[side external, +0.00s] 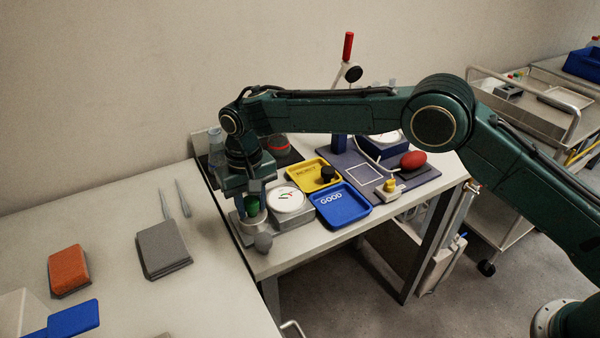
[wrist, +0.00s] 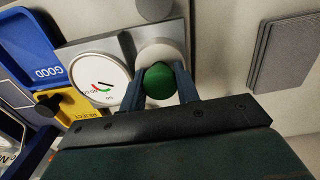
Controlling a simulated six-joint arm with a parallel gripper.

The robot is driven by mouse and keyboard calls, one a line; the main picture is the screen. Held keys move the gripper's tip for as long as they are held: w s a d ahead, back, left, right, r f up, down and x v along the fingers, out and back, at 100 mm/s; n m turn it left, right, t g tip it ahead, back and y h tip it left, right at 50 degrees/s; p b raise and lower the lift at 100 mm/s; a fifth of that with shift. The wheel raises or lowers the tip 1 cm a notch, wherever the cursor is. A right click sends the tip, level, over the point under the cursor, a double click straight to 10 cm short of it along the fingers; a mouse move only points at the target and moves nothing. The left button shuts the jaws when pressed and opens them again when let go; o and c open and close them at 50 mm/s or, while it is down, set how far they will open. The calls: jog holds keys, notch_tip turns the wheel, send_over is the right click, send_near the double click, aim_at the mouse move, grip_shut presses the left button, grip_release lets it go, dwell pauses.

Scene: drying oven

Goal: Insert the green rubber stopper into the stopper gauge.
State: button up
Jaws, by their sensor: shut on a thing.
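My gripper (wrist: 160,88) is shut on the green rubber stopper (wrist: 160,80), one finger on each side of it. In the side view, my gripper (side external: 252,196) points down and the green stopper (side external: 252,206) shows between its fingers. The stopper gauge (side external: 294,217) has a white dial with a red and green mark; the dial also shows in the wrist view (wrist: 98,80). The gauge's pale round seat (wrist: 160,52) lies behind the stopper, partly hidden by it. The stopper is over or at this seat. I cannot tell whether they touch. A grey knob (wrist: 154,9) is beside the seat.
A blue GOOD tray (side external: 343,207) and a yellow REJECT tray (side external: 316,174) with a dark stopper (side external: 328,174) stand right of the gauge. A red bulb (side external: 413,160) is farther right. Grey pads (side external: 163,249) and an orange block (side external: 68,269) lie on the left bench.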

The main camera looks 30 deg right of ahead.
jog(key=shift+f, duration=0.15)
jog(key=o, duration=1.5)
jog(key=shift+r, duration=4)
